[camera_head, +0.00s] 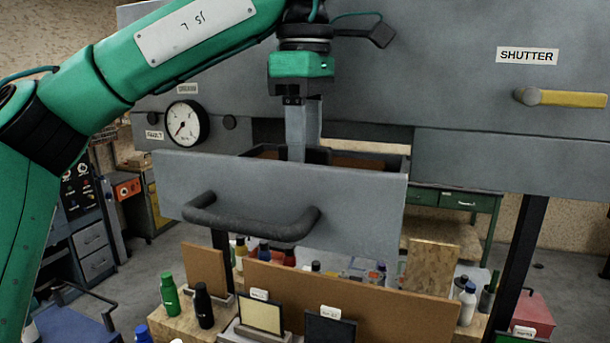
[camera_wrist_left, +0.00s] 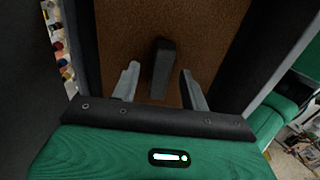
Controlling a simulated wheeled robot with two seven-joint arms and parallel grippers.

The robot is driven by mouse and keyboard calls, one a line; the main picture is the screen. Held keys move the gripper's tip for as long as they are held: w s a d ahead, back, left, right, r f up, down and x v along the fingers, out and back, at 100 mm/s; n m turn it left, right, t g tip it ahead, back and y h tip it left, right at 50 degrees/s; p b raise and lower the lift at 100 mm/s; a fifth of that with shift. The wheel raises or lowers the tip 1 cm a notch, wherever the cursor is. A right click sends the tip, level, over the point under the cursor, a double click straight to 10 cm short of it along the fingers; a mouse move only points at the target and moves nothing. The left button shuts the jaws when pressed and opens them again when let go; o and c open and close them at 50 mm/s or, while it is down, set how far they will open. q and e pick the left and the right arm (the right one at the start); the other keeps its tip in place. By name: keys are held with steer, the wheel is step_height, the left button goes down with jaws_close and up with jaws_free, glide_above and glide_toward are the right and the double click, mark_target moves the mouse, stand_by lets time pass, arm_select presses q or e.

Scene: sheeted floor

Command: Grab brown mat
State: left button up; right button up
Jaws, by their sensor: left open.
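The brown mat (camera_wrist_left: 120,30) lies inside the pulled-out grey drawer (camera_head: 280,190). In the head view only strips of its brown surface (camera_head: 358,162) show past the dark drawer rim. My left gripper (camera_head: 297,155) points down into the drawer, its fingertips partly hidden behind the drawer front. In the left wrist view the left gripper (camera_wrist_left: 160,88) is open, its two grey fingers apart over the mat. A dark upright block (camera_wrist_left: 160,65) stands on the brown surface between the fingers. I cannot tell whether the fingers touch it. My right gripper is not in view.
The drawer front has a dark handle (camera_head: 250,220). Grey panels with a gauge (camera_head: 187,123) and a yellow shutter lever (camera_head: 567,98) stand around the drawer. Below is a bench with a brown board (camera_head: 350,295), bottles (camera_head: 204,305) and small signs.

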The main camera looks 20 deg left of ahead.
arm_select(q)
jaws_close()
steer(key=shift+r, duration=0.1)
stand_by(0.3)
